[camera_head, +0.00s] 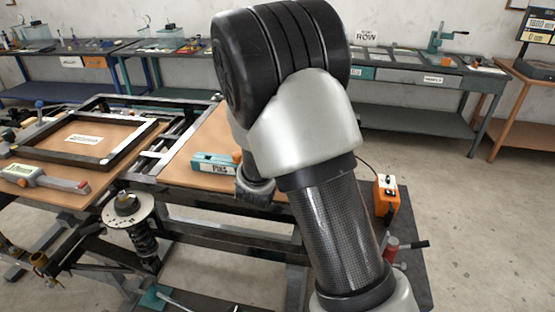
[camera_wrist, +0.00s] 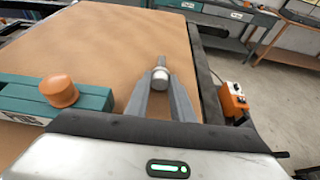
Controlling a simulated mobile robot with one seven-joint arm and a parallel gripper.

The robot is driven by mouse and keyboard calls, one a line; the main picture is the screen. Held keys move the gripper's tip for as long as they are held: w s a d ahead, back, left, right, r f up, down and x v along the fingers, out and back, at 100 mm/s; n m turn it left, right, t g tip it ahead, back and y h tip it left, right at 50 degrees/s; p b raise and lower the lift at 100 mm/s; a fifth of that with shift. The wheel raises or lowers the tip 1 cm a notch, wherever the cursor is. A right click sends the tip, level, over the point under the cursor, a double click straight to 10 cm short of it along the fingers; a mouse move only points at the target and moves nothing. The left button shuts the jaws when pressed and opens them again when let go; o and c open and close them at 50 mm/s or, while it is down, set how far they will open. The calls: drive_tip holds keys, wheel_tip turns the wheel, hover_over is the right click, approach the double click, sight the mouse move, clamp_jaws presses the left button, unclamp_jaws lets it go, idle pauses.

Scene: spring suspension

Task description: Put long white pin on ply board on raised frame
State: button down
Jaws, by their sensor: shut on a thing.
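In the wrist view my gripper (camera_wrist: 160,88) is shut on a short-looking pale pin (camera_wrist: 160,73), seen nearly end-on between the fingertips; its full length cannot be told. The pin is over the brown ply board (camera_wrist: 110,40), near its right edge; I cannot tell whether it touches the board. In the head view the ply board (camera_head: 205,137) lies on the dark raised frame (camera_head: 225,229). My arm hides the fingertips and the pin there.
A teal pins box (camera_head: 215,162) with an orange knob (camera_wrist: 59,91) sits on the board, left of my gripper. An orange control box (camera_head: 386,198) is at the right. A spring unit (camera_head: 130,215) stands at the left. The board's far part is clear.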

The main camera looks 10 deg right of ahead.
drive_tip(key=shift+f, duration=0.15)
drive_tip(key=c, duration=1.5)
unclamp_jaws()
drive_tip(key=shift+c, duration=0.2)
